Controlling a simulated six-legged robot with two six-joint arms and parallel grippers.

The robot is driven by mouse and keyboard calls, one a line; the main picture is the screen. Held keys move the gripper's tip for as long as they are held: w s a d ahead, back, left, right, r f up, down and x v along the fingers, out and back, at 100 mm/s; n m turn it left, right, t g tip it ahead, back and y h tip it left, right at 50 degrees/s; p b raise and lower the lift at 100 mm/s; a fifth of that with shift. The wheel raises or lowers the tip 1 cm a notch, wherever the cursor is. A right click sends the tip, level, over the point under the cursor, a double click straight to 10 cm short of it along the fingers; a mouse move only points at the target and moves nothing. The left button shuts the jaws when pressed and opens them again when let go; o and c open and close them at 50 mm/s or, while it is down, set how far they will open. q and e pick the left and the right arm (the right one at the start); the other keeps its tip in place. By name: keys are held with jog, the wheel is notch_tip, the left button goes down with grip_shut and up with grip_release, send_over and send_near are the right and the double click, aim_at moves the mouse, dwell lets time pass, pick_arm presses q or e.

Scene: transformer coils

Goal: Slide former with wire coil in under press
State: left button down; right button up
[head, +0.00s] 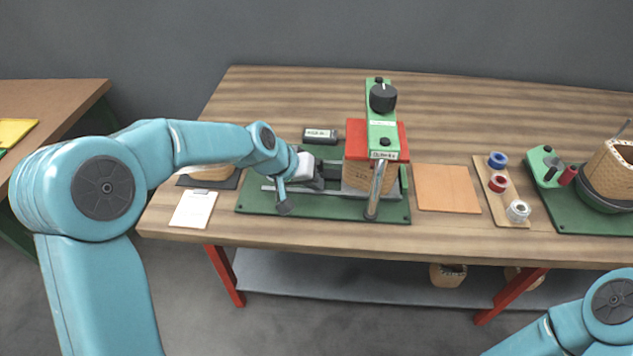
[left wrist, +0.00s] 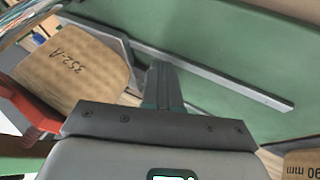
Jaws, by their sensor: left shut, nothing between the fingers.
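The press (head: 382,125) has a green beam with a black knob, a red plate and a metal post, on a green base. The wooden former (head: 358,178) stands upright on the base beneath the red plate; the beam and post hide part of it. In the left wrist view the former (left wrist: 72,72) carries the marking "352-A". I cannot make out its wire coil. My left gripper (head: 328,174) is just left of the former, low over the base; its fingers (left wrist: 163,85) are shut together and empty. Whether they touch the former I cannot tell. My right gripper is out of view.
A metal rail (left wrist: 215,78) runs along the green base. A clipboard (head: 194,208) and a dark mat lie left; a small labelled device (head: 320,136) stands behind. Right are an orange sheet (head: 447,188), a spool board (head: 490,205) and another green base (head: 575,212).

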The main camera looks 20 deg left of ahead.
pick_arm(q)
jog(key=v, duration=1)
